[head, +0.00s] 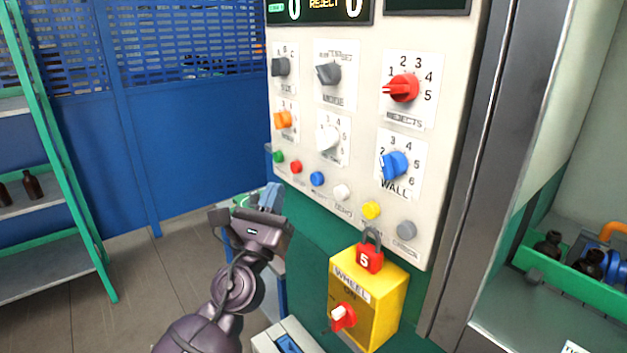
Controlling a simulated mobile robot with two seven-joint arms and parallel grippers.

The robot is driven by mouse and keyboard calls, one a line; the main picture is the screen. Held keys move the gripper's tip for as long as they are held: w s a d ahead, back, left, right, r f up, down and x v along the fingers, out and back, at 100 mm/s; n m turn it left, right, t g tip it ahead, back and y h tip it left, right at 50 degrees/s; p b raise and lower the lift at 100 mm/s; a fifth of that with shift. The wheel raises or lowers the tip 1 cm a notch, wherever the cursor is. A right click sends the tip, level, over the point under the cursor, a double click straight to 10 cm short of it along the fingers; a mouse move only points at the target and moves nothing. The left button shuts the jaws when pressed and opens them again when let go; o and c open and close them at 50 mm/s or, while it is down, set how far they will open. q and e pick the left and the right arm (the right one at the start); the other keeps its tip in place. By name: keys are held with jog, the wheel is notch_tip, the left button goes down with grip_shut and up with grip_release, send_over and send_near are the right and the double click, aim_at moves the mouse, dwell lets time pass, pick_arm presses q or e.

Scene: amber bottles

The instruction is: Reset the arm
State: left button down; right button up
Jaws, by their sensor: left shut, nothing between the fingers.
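My left gripper (271,196) is raised in front of the green lower part of the machine, below and left of the control panel (365,107). Its blue-grey fingers are shut with nothing between them, and they appear apart from the panel. My left arm comes up from the bottom of the head view. My right gripper is not in view.
The panel carries several knobs, including a red one (403,88) and a blue one (394,165), and a row of buttons. Below hangs a yellow switch box (367,298) with a red padlock (369,257). A shelf (40,262) with amber bottles (33,186) stands left. Bare floor lies between.

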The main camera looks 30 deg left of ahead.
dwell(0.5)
pick_arm(q)
notch_tip(320, 180, down, 18)
jog(key=d+n+g+h, duration=0.1)
jog(key=n+g, duration=0.6)
jog(key=n, duration=1.8)
jog(key=s+d+f+n+g+h, duration=0.1)
jog(key=s+d+f+n+g, duration=0.1)
jog(key=s+f, duration=0.7)
jog(key=s+d+f+n+g+h, duration=0.1)
jog(key=s+f+n+g, duration=0.3)
jog(key=s+f, duration=0.5)
notch_tip(320, 180, down, 4)
jog(key=shift+d+r+n+g, duration=0.1)
jog(key=shift+d+n+g, duration=0.25)
jog(key=shift+n, duration=0.75)
